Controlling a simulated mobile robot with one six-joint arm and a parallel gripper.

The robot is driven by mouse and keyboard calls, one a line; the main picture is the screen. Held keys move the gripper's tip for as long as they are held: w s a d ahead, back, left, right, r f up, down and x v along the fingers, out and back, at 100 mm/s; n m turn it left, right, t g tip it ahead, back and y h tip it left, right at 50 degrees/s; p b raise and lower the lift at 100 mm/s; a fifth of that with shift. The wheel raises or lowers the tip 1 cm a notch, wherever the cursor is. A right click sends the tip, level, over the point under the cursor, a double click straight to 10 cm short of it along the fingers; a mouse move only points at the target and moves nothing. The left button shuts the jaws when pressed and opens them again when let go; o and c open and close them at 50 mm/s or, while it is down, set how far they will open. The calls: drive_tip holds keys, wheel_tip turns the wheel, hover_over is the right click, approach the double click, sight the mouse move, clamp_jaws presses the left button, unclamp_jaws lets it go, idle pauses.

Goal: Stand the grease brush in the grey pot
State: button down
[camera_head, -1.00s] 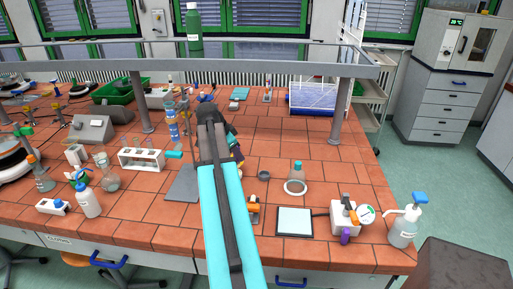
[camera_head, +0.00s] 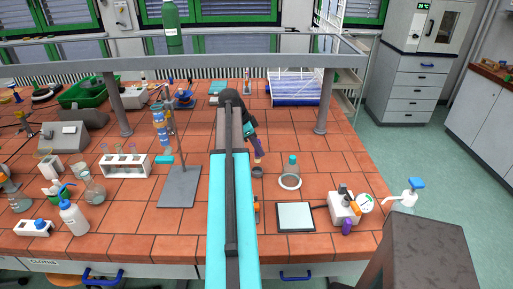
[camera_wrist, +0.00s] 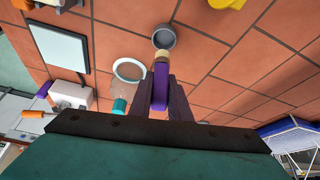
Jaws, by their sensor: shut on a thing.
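The grease brush, with a purple handle (camera_wrist: 160,88) and a pale tip, is held in my gripper (camera_wrist: 168,92). In the head view the purple brush (camera_head: 258,147) hangs from my gripper (camera_head: 254,140), tip downward. The grey pot (camera_wrist: 164,37) is a small round open cup on the tiles; in the head view the pot (camera_head: 257,171) is just below the brush tip. In the wrist view the tip overlaps the pot's near rim. I cannot tell how high the tip is above the pot, but it appears outside it.
A white-topped plate (camera_head: 296,216) and a gauge device (camera_head: 345,207) are nearer the front. A grey stand base (camera_head: 180,187) is left of my arm. Tiles behind the pot are clear.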

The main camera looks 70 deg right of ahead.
sight(258, 159)
drive_tip(key=shift+w, duration=0.1)
drive_tip(key=shift+f+b, duration=1.1)
drive_tip(key=shift+f, duration=0.55)
drive_tip(key=shift+f+b, duration=1)
drive_tip(key=shift+f, duration=0.6)
idle(0.6)
drive_tip(key=c, duration=1.6)
unclamp_jaws()
drive_tip(key=shift+o, duration=0.2)
drive_tip(key=shift+r, duration=0.1)
drive_tip(key=b+v, duration=0.3)
drive_tip(key=v, duration=1)
drive_tip(key=shift+r, duration=0.3)
